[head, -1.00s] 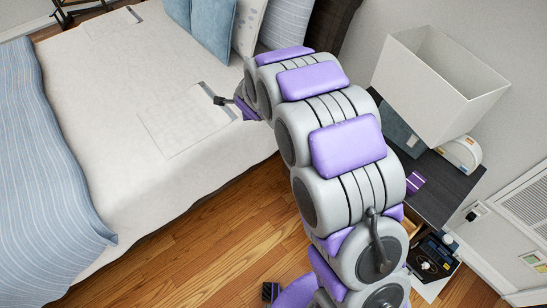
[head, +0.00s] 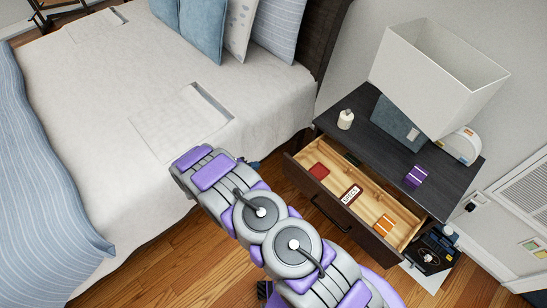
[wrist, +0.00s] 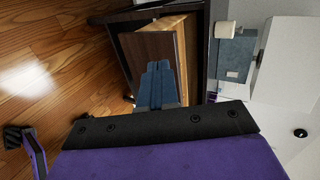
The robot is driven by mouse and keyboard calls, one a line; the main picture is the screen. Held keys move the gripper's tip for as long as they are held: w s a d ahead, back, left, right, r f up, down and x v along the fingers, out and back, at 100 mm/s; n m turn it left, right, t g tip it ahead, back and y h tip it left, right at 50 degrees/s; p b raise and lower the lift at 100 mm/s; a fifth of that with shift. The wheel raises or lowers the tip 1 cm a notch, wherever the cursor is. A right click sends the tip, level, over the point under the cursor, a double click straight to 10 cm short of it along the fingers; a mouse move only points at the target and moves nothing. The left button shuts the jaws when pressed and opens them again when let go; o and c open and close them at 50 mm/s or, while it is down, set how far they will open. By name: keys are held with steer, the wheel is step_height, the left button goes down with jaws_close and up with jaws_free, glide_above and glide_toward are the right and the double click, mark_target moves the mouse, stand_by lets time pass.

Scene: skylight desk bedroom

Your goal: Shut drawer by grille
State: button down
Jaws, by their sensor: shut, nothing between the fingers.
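The drawer (head: 318,204) of the dark nightstand (head: 440,180) is pulled well out, its pale wood inside showing. The white wall grille (head: 525,208) is right of the nightstand. In the wrist view, the drawer's dark front (wrist: 143,50) is tilted, with pale wood behind it. My gripper (wrist: 158,68) is shut and empty, its blue fingers pointing at the drawer front and overlapping it in the picture. I cannot tell whether they touch. In the head view, only a small blue part of my gripper (head: 251,163) shows, left of the drawer.
The drawer holds a red item (head: 319,171), a small sign (head: 351,195) and an orange item (head: 384,225). A lampshade (head: 435,80), a white jar (head: 345,119) and a purple box (head: 416,176) are on or above the nightstand. The bed (head: 110,130) fills the left.

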steer(key=b, duration=0.2)
glide_toward(284, 155)
step_height(284, 155, down, 4)
steer(key=w+d+b, duration=0.1)
steer(key=w+d, duration=0.1)
steer(key=d, duration=0.1)
steer(key=shift+w+d+r, duration=0.1)
steer(key=shift+w, duration=0.3)
steer(key=shift+w+d+r+b, duration=0.1)
steer(key=shift+w+d+b, duration=0.25)
steer(key=shift+d, duration=0.2)
